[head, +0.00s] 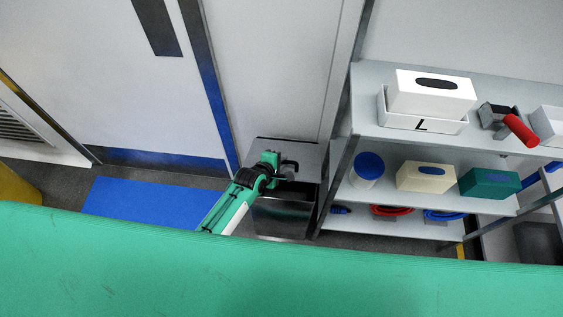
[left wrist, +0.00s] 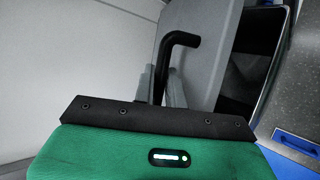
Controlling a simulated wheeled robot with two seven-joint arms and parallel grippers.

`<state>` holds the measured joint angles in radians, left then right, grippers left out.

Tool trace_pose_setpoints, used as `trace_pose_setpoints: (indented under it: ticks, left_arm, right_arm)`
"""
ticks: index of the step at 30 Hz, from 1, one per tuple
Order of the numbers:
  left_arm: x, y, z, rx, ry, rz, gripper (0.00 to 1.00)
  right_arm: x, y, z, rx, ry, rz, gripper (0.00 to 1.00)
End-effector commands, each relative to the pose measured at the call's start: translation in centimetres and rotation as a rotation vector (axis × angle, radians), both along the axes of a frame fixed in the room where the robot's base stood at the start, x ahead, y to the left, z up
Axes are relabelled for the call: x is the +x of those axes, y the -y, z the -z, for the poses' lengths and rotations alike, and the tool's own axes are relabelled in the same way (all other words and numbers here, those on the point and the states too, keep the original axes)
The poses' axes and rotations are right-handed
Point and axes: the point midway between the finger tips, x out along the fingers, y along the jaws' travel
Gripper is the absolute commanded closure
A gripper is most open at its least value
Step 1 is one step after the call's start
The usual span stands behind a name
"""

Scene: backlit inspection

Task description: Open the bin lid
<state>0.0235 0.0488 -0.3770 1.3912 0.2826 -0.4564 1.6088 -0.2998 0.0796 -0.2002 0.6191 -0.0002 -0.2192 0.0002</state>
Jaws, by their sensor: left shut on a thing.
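The grey metal bin (head: 284,220) stands on the floor between the wall and the shelf rack. Its grey lid (head: 308,154) is tilted up at the back, with a dark opening showing below its front edge. My left gripper (head: 281,173) is shut on the black lid handle (head: 291,163). In the left wrist view, the bent black handle (left wrist: 182,39) rises between the fingers (left wrist: 168,88), which partly hide it. The lid (left wrist: 207,58) lies beside the dark opening (left wrist: 258,50) there. My right gripper is not in view.
A shelf rack (head: 342,185) with boxes and a blue-lidded jar (head: 369,166) stands close to the bin's right. A wall panel (head: 270,70) is behind the bin. A blue mat (head: 150,208) lies on the floor at left.

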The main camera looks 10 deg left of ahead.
Motion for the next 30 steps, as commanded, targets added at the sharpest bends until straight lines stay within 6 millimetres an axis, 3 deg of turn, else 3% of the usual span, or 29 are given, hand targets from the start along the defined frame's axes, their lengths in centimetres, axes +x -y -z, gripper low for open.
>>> trace_pose_setpoints:
  ticks: [1,9,29,30]
  left_arm:
    - [0.5,0.0,-1.1,-0.001,-0.015,-0.002,1.0]
    - [1.6,0.0,-2.1,-0.001,-0.096,-0.001,1.0]
    - [2.0,-0.1,-2.1,0.001,-0.131,-0.002,1.0]
    - [2.0,-0.1,-2.1,0.001,-0.131,-0.001,0.8]
  right_arm:
    - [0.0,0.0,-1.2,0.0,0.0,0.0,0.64]
    - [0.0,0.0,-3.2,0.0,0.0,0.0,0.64]
    - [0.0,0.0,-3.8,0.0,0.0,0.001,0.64]
    - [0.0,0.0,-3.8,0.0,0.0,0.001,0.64]
